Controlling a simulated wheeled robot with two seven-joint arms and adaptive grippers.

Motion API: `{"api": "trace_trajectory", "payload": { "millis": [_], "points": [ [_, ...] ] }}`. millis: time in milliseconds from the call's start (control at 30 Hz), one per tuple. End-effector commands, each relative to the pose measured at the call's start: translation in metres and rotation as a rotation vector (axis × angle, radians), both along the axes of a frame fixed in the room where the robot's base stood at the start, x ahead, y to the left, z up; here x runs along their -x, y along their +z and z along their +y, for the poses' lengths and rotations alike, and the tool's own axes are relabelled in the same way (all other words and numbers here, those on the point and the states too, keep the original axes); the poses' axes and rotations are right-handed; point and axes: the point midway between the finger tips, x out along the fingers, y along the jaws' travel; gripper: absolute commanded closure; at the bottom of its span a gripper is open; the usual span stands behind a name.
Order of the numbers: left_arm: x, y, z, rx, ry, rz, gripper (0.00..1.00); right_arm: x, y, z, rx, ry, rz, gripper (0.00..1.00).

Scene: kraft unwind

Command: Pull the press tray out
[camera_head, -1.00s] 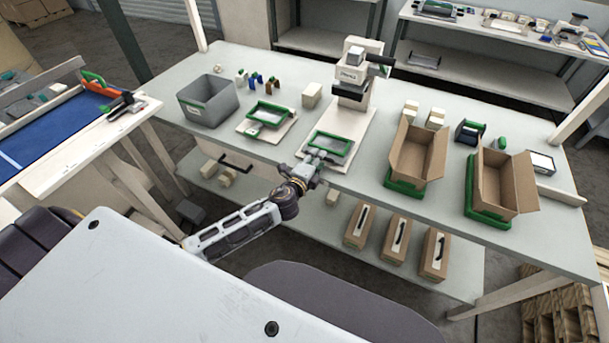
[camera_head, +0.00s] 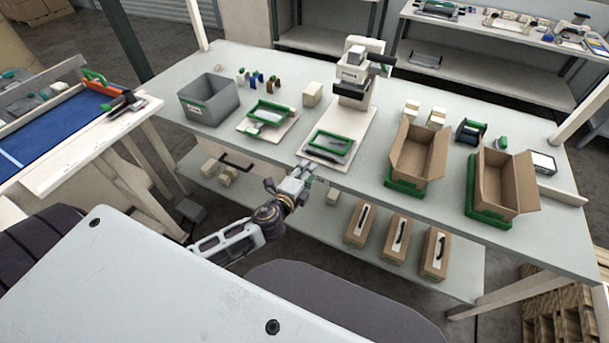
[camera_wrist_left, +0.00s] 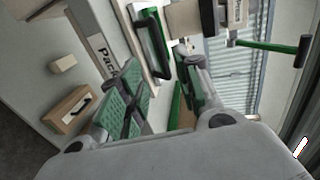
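The press (camera_head: 353,85) is a white machine with a dark lever, standing at the back of a pale base board (camera_head: 365,123). The press tray (camera_head: 331,146), a green frame around a grey panel, lies on the front of that board, forward of the press head. It also shows in the left wrist view (camera_wrist_left: 151,43). My left gripper (camera_head: 309,174) is at the bench's front edge, just short of the tray and apart from it. In the left wrist view its green-padded fingers (camera_wrist_left: 163,88) are spread with a gap and nothing held. My right gripper is out of view.
A second green-framed tray (camera_head: 270,114) lies on a board to the left, beside a grey bin (camera_head: 208,100). Two open cartons (camera_head: 418,158) (camera_head: 503,186) stand on green bases to the right. Boxes (camera_head: 397,232) sit on the lower shelf.

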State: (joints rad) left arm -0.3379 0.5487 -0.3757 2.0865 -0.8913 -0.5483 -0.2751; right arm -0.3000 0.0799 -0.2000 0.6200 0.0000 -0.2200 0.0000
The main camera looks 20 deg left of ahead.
Motion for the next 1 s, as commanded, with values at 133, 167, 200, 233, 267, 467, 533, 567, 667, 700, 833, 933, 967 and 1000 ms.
{"api": "trace_trajectory", "payload": {
  "millis": [133,167,200,233,267,467,533,567,667,700,833,933,967,1000],
  "points": [
    [0.009,0.002,0.000,-0.001,0.000,0.000,0.66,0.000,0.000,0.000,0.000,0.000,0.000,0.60],
    [0.010,0.002,0.000,-0.001,0.000,0.000,0.66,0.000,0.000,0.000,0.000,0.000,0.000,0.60],
    [0.011,0.002,0.000,-0.001,0.000,0.000,0.66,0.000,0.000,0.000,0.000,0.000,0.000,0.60],
    [0.012,0.003,0.000,-0.001,0.000,0.000,0.66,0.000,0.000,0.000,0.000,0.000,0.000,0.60],
    [0.013,0.003,0.000,-0.001,0.000,0.000,0.66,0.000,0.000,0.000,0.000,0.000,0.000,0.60],
    [0.014,0.003,0.001,-0.001,0.000,-0.001,0.66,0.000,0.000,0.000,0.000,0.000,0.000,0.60],
    [0.014,0.003,0.001,-0.001,0.000,-0.001,0.66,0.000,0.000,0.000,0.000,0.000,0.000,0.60],
    [0.014,0.003,0.000,-0.001,0.000,-0.001,0.66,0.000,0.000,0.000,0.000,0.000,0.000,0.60],
    [0.014,0.003,0.001,-0.001,0.000,-0.001,0.66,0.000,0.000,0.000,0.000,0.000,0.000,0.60],
    [0.014,0.003,0.001,-0.001,0.000,-0.001,0.66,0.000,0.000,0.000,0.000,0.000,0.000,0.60],
    [0.014,0.003,0.001,-0.001,0.000,-0.001,0.66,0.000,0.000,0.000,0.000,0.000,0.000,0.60],
    [0.014,0.003,0.001,0.001,0.000,-0.001,0.66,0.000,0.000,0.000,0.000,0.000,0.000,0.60],
    [0.014,0.003,0.001,0.003,0.001,-0.001,0.66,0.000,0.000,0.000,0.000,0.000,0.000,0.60],
    [0.014,0.003,0.001,0.008,0.002,-0.001,0.66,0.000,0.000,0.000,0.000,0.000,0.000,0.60]
  ]
}}
